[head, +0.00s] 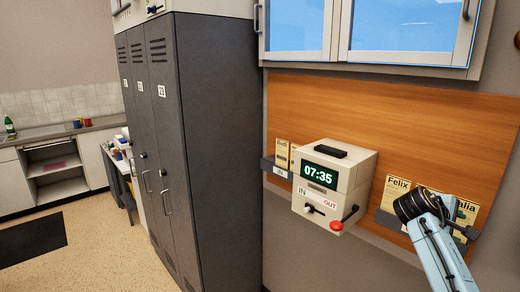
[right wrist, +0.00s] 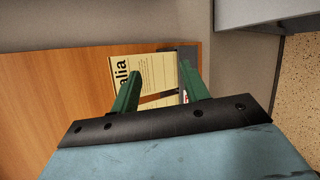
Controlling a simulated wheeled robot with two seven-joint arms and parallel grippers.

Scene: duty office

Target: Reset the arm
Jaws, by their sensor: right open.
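My right arm (head: 440,245) reaches up from the lower right in the head view, its dark wrist in front of the right-hand card rack. My right gripper (right wrist: 161,74) shows in the right wrist view with its two green fingers apart. A cream card (right wrist: 150,68) ending in "alia" is seen beyond and between the fingers; no grip on it shows. In the head view this card (head: 467,210) is partly covered by my arm, beside a card reading "Felix" (head: 394,191). The fingers are hidden in the head view. My left gripper is out of view.
A time clock (head: 350,178) reading 07:35, with a red button (head: 336,226) and a lever, stands left of my arm. Another card rack (head: 278,170) is left of it. Grey lockers (head: 215,150) stand farther left. Wall cabinets (head: 370,55) hang above the wooden panel (head: 400,115).

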